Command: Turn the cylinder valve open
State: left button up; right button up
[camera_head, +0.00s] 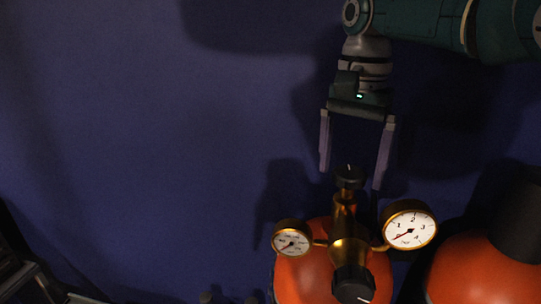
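An orange cylinder (318,278) stands at the bottom right, its lower part cut off by the frame. On it is a brass valve body (344,222) with a black knob (349,176) at its far end and a larger black knob (352,283) at its near end. My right gripper (350,179) points down over the far knob. Its two fingers are wide apart, one on each side of that knob in the picture, with gaps visible. Whether the fingertips are level with the knob I cannot tell. My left gripper is not in view.
A small white gauge (291,243) and a larger one (409,229) flank the valve body. A second orange cylinder (481,272) with a dark top (518,222) stands at the right. The blue surface at the left is bare. Dark equipment (25,279) shows at the lower left.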

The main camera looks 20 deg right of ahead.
jog(key=c, duration=1.3)
jog(key=n, duration=1)
jog(key=shift+p, duration=0.3)
jog(key=n, duration=0.5)
jog(key=shift+n, duration=0.4)
jog(key=n, duration=0.4)
jog(key=shift+r+n, duration=0.1)
jog(key=shift+n, duration=0.2)
